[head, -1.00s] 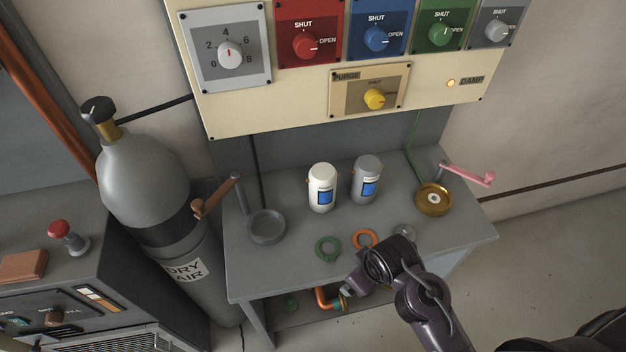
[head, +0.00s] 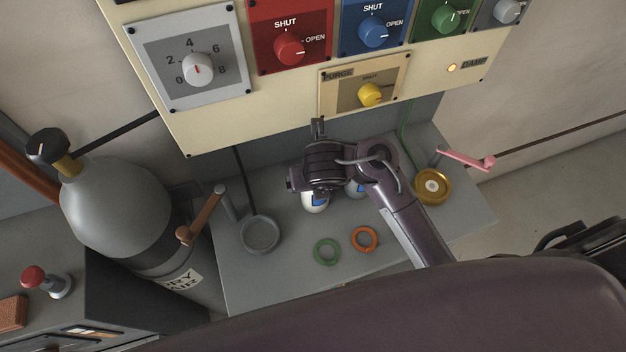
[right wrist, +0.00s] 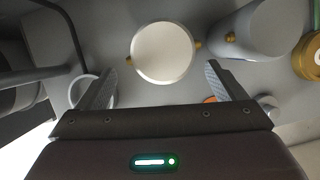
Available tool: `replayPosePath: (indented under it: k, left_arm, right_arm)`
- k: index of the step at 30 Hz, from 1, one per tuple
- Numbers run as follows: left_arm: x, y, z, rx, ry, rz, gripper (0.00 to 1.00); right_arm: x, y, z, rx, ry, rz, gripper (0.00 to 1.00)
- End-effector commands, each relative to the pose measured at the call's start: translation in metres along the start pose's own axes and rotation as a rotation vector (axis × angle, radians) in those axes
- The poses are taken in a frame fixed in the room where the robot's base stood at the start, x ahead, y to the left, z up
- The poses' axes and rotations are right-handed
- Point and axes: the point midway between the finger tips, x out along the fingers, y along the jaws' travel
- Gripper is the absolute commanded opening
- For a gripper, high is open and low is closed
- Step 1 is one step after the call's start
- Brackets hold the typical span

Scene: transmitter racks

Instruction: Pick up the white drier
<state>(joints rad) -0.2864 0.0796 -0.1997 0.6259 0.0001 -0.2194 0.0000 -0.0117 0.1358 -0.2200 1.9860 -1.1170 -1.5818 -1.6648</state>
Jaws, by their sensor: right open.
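The white drier (head: 315,204) stands on the grey bench; my right arm hides most of it in the head view, leaving its lower part and a bit of blue label showing. In the right wrist view I see the round top of the white drier (right wrist: 163,54), with a brass fitting at its side. My right gripper (right wrist: 162,84) is open, its fingers to the left and right just short of the drier, with nothing between them. My left gripper is not in view.
A grey drier (right wrist: 262,30) stands close to the right of the white one. A grey ring dish (head: 260,234), a green ring (head: 327,252), an orange ring (head: 364,240) and a brass dish (head: 432,187) lie around. The panel (head: 220,125) rises behind the bench.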

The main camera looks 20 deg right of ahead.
Motion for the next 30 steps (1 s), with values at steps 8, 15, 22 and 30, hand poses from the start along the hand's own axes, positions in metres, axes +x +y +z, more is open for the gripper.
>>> replayPosePath:
  k: [8, 15, 22, 30]
  left_arm:
    - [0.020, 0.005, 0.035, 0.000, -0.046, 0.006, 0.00]
    - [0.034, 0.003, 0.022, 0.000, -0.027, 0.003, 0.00]
    - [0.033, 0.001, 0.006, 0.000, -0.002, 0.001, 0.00]
    - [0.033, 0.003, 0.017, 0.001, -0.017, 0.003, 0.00]
  right_arm:
    - [0.039, -0.004, 0.004, 0.005, 0.000, -0.004, 0.90]
    - [0.067, -0.005, 0.006, 0.006, 0.000, -0.002, 0.90]
    - [0.068, -0.004, 0.007, 0.008, 0.000, 0.000, 0.90]
    - [0.068, -0.004, 0.006, 0.009, 0.001, 0.000, 0.60]
